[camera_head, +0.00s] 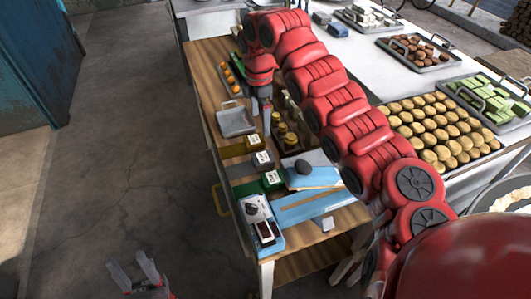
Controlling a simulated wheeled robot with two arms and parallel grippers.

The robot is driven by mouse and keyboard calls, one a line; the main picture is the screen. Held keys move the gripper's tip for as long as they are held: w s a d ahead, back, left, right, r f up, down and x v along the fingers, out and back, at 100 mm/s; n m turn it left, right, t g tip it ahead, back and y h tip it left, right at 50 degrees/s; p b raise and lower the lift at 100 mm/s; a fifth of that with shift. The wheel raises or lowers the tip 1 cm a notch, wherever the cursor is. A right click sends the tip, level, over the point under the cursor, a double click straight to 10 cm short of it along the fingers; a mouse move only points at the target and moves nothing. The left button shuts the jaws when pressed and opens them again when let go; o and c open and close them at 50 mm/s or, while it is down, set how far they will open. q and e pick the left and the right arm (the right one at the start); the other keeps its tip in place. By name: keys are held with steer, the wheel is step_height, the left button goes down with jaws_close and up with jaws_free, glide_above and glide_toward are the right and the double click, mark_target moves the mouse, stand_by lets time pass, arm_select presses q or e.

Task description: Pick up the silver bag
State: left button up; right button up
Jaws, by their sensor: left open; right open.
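The silver bag (263,163), grey with a white label, lies on the wooden table between an olive-yellow bag (236,150) and a green bag (257,186). My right gripper (266,116) hangs down above the table, a little beyond the silver bag in the picture. It is open and seen nearly edge-on, with nothing visible between its fingers. My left gripper (131,264) is open and empty at the lower left, over the floor and away from the table.
A grey tray (235,122) lies left of my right gripper, and yellow-topped jars (288,138) stand to its right. A blue board (310,181) and a blue-and-white device (262,225) are nearer. Trays of food (437,128) fill the white table at right. The left floor is clear.

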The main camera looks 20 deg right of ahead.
steer(key=p, duration=0.2)
glide_above(260, 157)
step_height(260, 157, down, 10)
steer(key=shift+a+f, duration=0.1)
steer(key=shift+f, duration=0.7)
steer(key=shift+s+f+p, duration=0.1)
steer(key=shift+f+p, duration=0.2)
steer(key=shift+p, duration=0.3)
step_height(260, 157, down, 4)
steer(key=shift+r+p, duration=0.1)
steer(key=shift+p, duration=1.1)
steer(key=shift+d+f, duration=0.2)
steer(key=shift+f, duration=0.25)
steer(key=c, duration=1.4)
steer(key=shift+r, duration=0.1)
